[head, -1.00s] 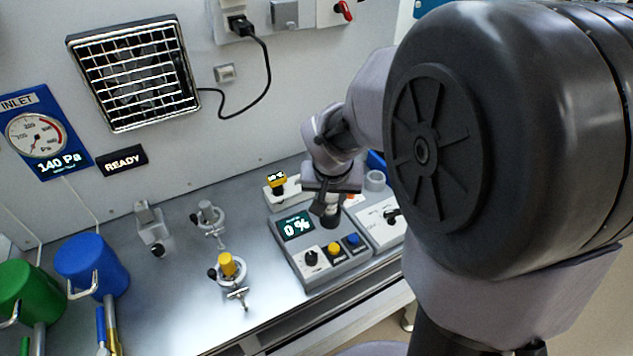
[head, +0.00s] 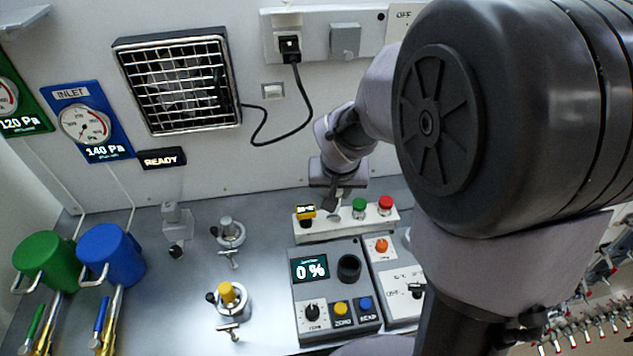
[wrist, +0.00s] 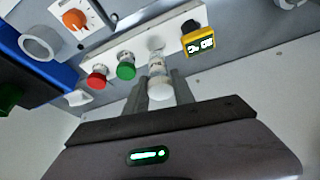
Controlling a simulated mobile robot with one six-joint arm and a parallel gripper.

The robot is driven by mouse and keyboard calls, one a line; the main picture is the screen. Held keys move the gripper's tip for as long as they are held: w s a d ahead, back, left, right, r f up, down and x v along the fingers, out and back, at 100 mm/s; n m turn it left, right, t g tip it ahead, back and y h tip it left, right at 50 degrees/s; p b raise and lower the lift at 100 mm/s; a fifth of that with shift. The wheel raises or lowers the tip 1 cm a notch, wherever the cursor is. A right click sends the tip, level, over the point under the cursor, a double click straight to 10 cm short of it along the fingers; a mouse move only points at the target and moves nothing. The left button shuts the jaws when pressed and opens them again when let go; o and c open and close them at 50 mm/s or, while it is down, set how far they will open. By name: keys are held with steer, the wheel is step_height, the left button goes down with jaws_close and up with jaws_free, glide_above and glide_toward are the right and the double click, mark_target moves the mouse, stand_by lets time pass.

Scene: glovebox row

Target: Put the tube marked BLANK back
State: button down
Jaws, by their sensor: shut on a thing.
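My gripper (head: 335,202) is shut on a pale tube (wrist: 158,78), which sits upright between its two fingers in the wrist view. No marking on the tube can be read. The gripper is over the white strip (head: 345,227) at the back of the bench, between a yellow piece with a small display (head: 305,211) and a green round top (head: 359,204). The fingers and arm partly hide the strip there. I cannot tell whether the tube touches it. The grey meter (head: 335,290) reads 0 % and has a dark round well (head: 349,268).
A red round top (head: 385,203) stands beside the green one. A grey box with an orange knob (head: 381,246) is right of the meter. A clamp with a yellow top (head: 228,292) and blue (head: 110,254) and green (head: 45,259) cylinders stand left. The wall is close behind.

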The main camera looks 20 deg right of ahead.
steer(key=f+b, duration=0.1)
steer(key=f, duration=0.2)
steer(key=f+b, duration=0.2)
steer(key=f, duration=0.1)
steer(key=shift+s+a+f, duration=0.15)
steer(key=shift+a+f, duration=0.05)
steer(key=shift+f, duration=0.15)
steer(key=c, duration=1.4)
jaws_free()
steer(key=shift+o, duration=0.3)
steer(key=s+a+p+v, duration=0.1)
steer(key=p+v, duration=0.4)
steer(key=v, duration=1.1)
steer(key=s+a+r+t+y, duration=0.1)
steer(key=s+a+r+y, duration=0.2)
steer(key=s+a+r, duration=0.3)
steer(key=s+a, duration=0.3)
steer(key=s, duration=0.4)
steer(key=shift+a+t+y, duration=0.3)
steer(key=shift+t+y, duration=0.1)
